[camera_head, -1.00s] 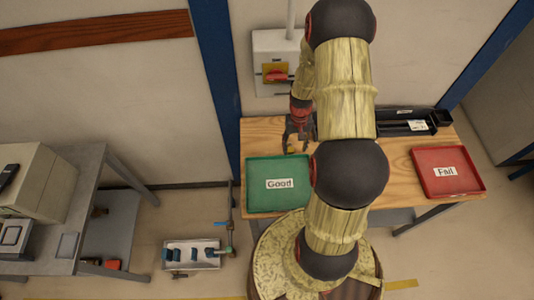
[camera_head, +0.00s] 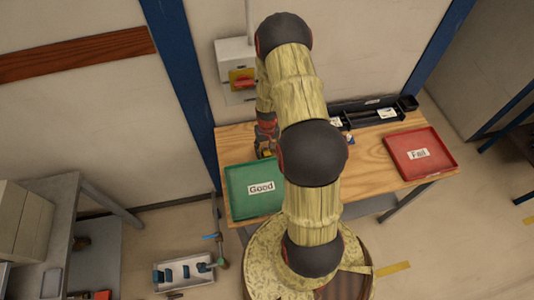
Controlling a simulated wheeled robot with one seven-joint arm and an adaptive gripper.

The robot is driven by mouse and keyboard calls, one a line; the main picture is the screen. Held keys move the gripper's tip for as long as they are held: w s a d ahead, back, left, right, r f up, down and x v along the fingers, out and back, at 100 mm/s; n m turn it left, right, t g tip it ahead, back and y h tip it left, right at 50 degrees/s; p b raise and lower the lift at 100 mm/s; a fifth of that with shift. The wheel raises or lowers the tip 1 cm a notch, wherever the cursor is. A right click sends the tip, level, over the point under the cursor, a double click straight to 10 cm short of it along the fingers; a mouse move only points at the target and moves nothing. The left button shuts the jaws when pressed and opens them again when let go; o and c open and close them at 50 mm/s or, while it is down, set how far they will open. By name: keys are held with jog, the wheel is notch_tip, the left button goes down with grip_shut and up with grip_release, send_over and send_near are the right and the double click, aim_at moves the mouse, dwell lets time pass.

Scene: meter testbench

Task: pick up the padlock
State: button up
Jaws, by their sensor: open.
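My gripper (camera_head: 266,148) is open and points down over the wooden table, just behind the green tray marked Good (camera_head: 240,198). A small yellowish thing, perhaps the padlock (camera_head: 265,154), shows at the fingertips. It is too small and too much covered to be sure, and I cannot tell whether the fingers are around it or above it. My arm hides part of the table to the right of the gripper.
A red tray marked Fail (camera_head: 420,153) lies at the table's right. A black organizer (camera_head: 372,113) stands along the back edge. A wall switch box (camera_head: 237,60) with a red handle is behind my arm. Bare wood (camera_head: 370,155) lies left of the red tray.

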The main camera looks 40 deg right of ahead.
grip_shut()
dwell(0.8)
